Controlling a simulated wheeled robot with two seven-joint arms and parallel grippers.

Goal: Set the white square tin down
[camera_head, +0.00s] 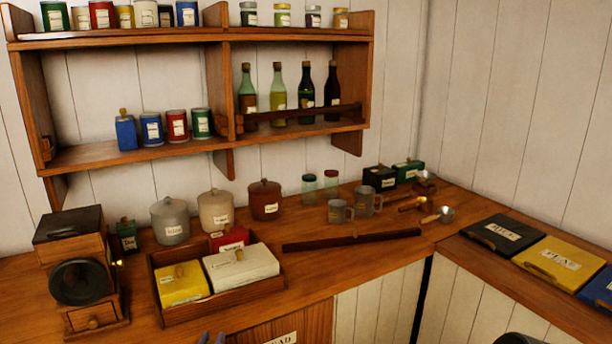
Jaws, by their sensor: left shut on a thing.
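Only the grey tips of my left gripper (212,338) show, at the bottom edge in front of the wooden tray (222,308). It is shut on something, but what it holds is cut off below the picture. A white box-shaped tin (240,268) with a label and a small knob lies in the tray, apart from the visible tips. I cannot tell whether this is the white square tin of the task. A yellow tin (182,288) and a red tin (230,238) share the tray. My right gripper is not in view.
A coffee grinder (82,270) stands left of the tray, lidded canisters (216,212) behind it. A dark wooden bar (350,240), metal mugs (340,212) and scoops lie to the right. Flat black (500,235) and yellow (560,262) boxes lie on the right counter. Bare counter shows right of the tray.

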